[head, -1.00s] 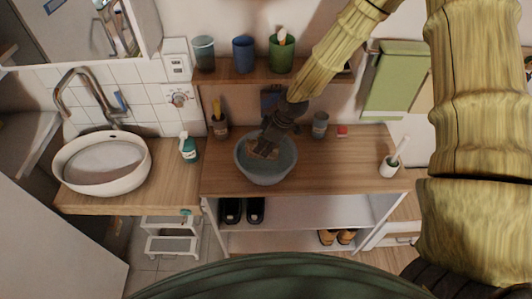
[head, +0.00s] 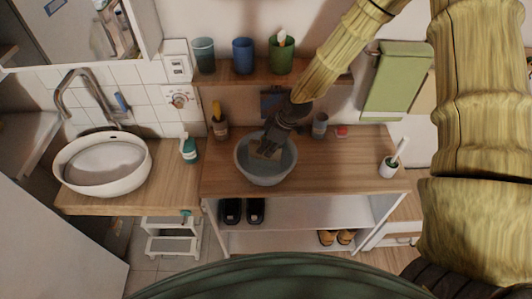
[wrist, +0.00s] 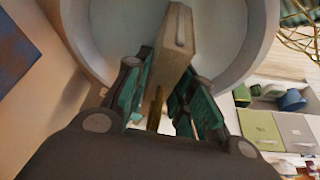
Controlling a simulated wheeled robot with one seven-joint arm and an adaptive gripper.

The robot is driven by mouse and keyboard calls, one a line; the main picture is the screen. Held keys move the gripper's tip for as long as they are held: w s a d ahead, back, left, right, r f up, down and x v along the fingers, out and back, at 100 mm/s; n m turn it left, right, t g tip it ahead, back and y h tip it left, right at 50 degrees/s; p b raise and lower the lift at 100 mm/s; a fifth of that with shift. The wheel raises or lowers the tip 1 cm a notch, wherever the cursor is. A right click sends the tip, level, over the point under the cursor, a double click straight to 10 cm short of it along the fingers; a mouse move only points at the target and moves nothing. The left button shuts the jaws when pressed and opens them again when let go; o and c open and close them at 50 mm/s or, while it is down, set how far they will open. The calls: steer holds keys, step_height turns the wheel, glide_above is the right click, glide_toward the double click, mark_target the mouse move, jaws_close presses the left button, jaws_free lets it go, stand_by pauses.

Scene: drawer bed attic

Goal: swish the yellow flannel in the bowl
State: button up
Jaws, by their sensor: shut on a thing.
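The bowl (head: 266,179) is grey-blue and stands on the wooden counter. My gripper (head: 267,146) reaches down into it from the upper right. A tan-yellow, folded, block-like piece, which I take to be the flannel (head: 262,155), is at the fingers inside the bowl. In the wrist view the flannel (wrist: 176,40) sticks out ahead between the teal-padded fingers, with the round bowl (wrist: 243,60) around it. My gripper is shut on the flannel. The flannel's gripped end is partly hidden by the fingers.
A white basin (head: 100,185) and a teal soap bottle (head: 189,150) stand to the left. Behind the bowl are a brown bottle (head: 220,127) and a grey cup (head: 320,126). A brush holder (head: 389,168) stands at the right. The counter between is clear.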

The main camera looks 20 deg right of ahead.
steer(key=shift+r+p, duration=2.45)
steer(key=shift+r, duration=4)
